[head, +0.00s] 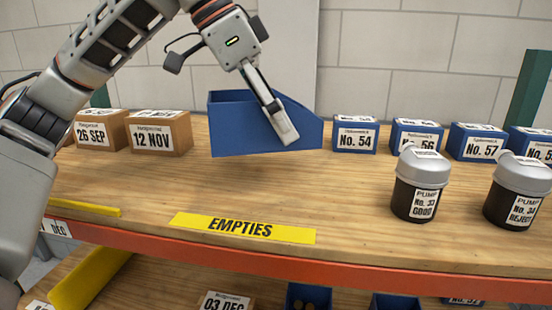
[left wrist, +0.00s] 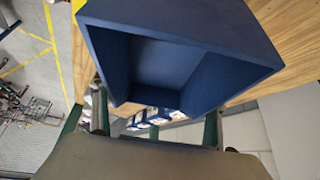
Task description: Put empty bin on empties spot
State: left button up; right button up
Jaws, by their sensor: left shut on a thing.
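The blue bin (head: 232,135) is at the back middle of the shelf in the head view, behind the yellow strip. My left gripper (head: 287,138) is shut on the bin's wall, with one finger visible against its near side. In the left wrist view the bin (left wrist: 155,70) fills the upper middle, and its visible inside is empty. I cannot tell whether the bin touches the shelf. The empties spot (head: 245,228) is marked by a yellow strip reading "EMPTIES" at the shelf's front edge. My right gripper is not in view.
Cardboard boxes (head: 160,133) stand left of the bin. Small blue numbered bins (head: 355,134) stand to its right. Two lidded pump jars (head: 418,185) (head: 515,190) are at the front right. The wood between the bin and the strip is clear.

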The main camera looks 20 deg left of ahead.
aim_at(239, 100)
pick_arm(q)
jog(key=shift+f, duration=3.55)
jog(key=o, duration=1.2)
jog(key=shift+o, duration=0.2)
jog(key=shift+r, duration=0.1)
jog(key=v, duration=1.1)
jog(key=shift+s+a+r, duration=0.15)
jog(key=shift+r, duration=0.2)
jog(key=shift+s, duration=0.1)
